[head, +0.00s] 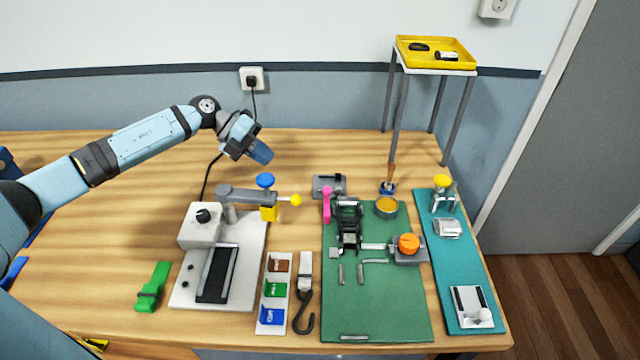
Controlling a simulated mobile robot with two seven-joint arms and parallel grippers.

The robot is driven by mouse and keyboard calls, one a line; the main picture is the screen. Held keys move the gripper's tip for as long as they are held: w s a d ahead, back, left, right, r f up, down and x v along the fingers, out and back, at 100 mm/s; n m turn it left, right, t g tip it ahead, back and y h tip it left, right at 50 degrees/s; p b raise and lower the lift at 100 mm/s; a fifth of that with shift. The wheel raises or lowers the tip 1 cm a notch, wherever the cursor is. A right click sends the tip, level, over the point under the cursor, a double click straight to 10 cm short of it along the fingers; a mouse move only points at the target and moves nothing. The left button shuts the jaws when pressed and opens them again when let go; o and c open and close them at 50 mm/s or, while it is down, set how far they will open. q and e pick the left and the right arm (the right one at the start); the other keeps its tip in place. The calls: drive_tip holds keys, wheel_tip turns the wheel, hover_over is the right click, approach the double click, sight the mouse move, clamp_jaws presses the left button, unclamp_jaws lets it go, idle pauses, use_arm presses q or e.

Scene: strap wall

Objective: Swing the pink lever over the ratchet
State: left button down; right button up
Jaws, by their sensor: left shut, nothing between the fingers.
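The pink lever (327,203) stands upright at the upper left of the black ratchet (348,222), with a pink knob on top. The ratchet sits on the green mat (385,300), towards its back left. My left gripper (260,152) is shut and empty. It is above the back of the table, to the left of the lever and apart from it. My right gripper does not show.
A white machine (182,292) with a grey arm, blue knob (265,180) and yellow ball stands left of the mat. An orange knob (408,243) and a round tin (387,207) are right of the ratchet. A tall stand with a yellow tray (402,56) is behind.

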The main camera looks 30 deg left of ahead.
use_arm(q)
drive_tip(key=shift+s, duration=0.2)
drive_tip(key=p, duration=0.2)
approach(327, 204)
drive_tip(key=w+d+f, duration=0.1)
drive_tip(key=w+f, duration=0.1)
drive_tip(key=shift+w+d, duration=0.4)
drive_tip(key=shift+w+d+f, duration=0.15)
drive_tip(key=shift+d+f, duration=0.05)
drive_tip(key=shift+d, duration=0.5)
drive_tip(key=shift+b, duration=0.3)
